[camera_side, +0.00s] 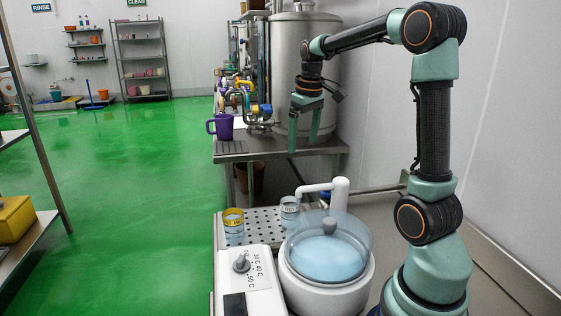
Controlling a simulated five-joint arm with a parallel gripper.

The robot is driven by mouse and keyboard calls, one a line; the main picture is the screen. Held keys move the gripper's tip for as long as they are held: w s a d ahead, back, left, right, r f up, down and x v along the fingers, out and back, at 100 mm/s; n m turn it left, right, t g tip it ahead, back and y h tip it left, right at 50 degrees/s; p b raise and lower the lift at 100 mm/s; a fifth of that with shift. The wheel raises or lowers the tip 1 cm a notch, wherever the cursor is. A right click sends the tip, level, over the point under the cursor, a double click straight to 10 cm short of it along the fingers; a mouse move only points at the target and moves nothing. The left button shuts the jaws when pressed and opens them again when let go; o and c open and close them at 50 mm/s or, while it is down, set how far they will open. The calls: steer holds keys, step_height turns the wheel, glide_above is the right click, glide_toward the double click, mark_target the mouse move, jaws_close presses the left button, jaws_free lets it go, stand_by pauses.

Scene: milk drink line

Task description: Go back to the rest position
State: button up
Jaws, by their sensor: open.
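My gripper (305,132) hangs fingers-down in the upper middle of the side view, at the end of my bent arm. Its two green fingers are apart, with nothing seen between them. It is above and behind the white round vessel (322,292) with a clear lid and pale blue contents. In the picture the fingers overlap the steel side table (285,150) and the large steel tank. Whether they touch anything cannot be told for sure, but they look free.
A perforated steel tray (262,224) holds a yellow-rimmed cup (233,226) and a clear cup (290,211). A white control box with a knob (241,264) stands at front. A purple jug (222,127) is on the side table, near the steel tank (303,60). Green floor lies left.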

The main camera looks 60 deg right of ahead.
steer(key=s+a+n+t, duration=0.1)
steer(key=s+a+t, duration=0.1)
steer(key=a, duration=0.9)
steer(key=s+a+n+t+y, duration=0.1)
steer(key=s+a, duration=0.4)
steer(key=a, duration=0.6)
steer(key=shift+s+a+f+t, duration=0.15)
steer(key=shift+a+f+t, duration=0.1)
steer(key=shift+f+t, duration=0.25)
